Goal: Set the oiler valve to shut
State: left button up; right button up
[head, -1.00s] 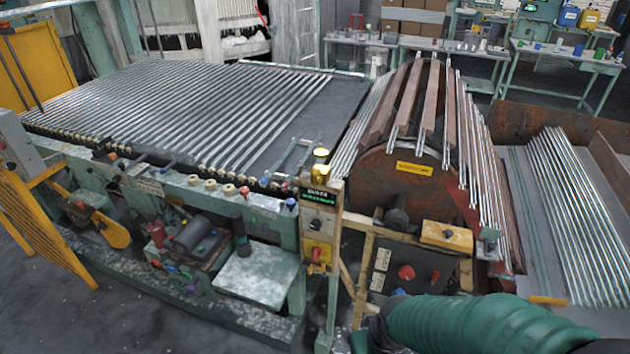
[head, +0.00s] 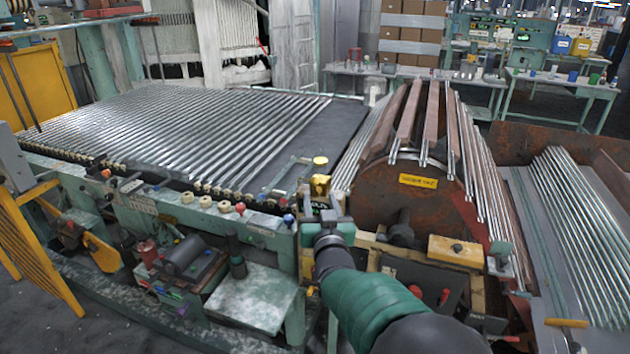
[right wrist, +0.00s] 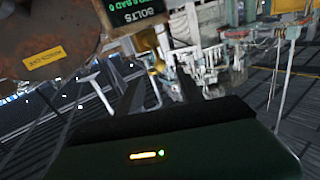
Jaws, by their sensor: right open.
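A brass, cup-like fitting (head: 320,184), which looks like the oiler, stands at the front right corner of the tube bed, with a round brass top (head: 320,162) just behind it. I cannot make out the valve's lever or its setting. My right gripper (head: 321,212) is just in front of and below the brass fitting, seemingly apart from it. In the right wrist view its two fingers (right wrist: 160,92) are spread with nothing between them, and a blurred brass piece (right wrist: 145,40) shows beyond them. My left gripper is not in view.
A dark display with green text (right wrist: 137,8) is close ahead in the right wrist view. The rusty drum (head: 400,205) stands right of my gripper. Glass tubes (head: 190,125) cover the bed on the left.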

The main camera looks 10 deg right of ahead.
aim_at(315, 183)
jog(key=w, duration=0.3)
jog(key=w+p, duration=0.1)
jog(key=w, duration=0.2)
jog(key=w+d, duration=0.1)
jog(key=w, duration=0.2)
jog(key=shift+w+p, duration=0.2)
jog(key=shift+p, duration=0.1)
jog(key=shift+w+d+f, duration=0.1)
jog(key=shift+w, duration=0.3)
grip_shut()
